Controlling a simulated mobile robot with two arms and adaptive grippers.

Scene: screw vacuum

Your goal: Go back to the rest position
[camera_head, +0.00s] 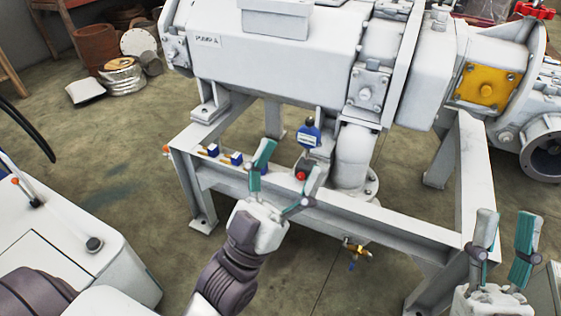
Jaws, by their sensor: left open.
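The large white vacuum pump (275,60), labelled on its side, sits on a white steel frame (350,226). My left gripper (288,167) is open and empty, with its teal-padded fingers spread and pointing up in front of the frame's front beam. A blue gauge (308,136) and a red knob show just behind its fingers; I cannot tell whether they touch. My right gripper (508,215) is at the lower right, fingers upright and apart, with nothing between them. It is near the frame's right front leg.
Small blue and white parts (224,157) lie on the beam's left end. A brass valve (355,250) hangs below the beam. A yellow plate (487,87) is on the pump's right end. Rusty drums (96,46) stand at the back left. Floor is free left of the frame.

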